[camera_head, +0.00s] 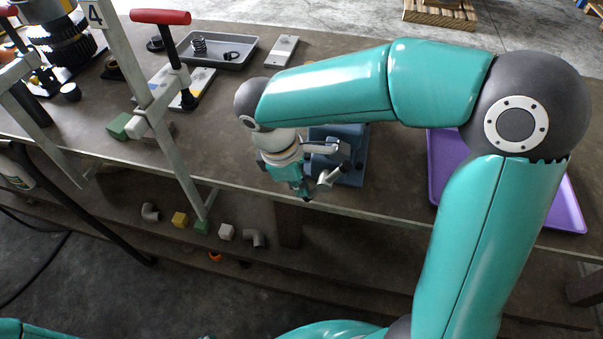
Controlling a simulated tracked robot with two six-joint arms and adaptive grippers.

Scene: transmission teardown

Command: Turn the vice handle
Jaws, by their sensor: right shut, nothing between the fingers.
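The blue vice (352,165) stands near the front edge of the workbench, in the middle of the camera_head view. My right arm reaches over it from the right and bends down at the wrist. My right gripper (318,184) is at the front left of the vice, low beside its front side. Its fingers are shut with nothing between them. The vice handle cannot be made out apart from the grey metal parts around the gripper, so I cannot tell whether the fingers touch it. My left gripper is not in view.
A purple tray (570,207) lies to the right, partly behind my arm. A red-handled clamp (160,17) stands at the left, with a grey tray (232,62) behind it. Small blocks and pipe elbows (150,211) lie on the lower shelf.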

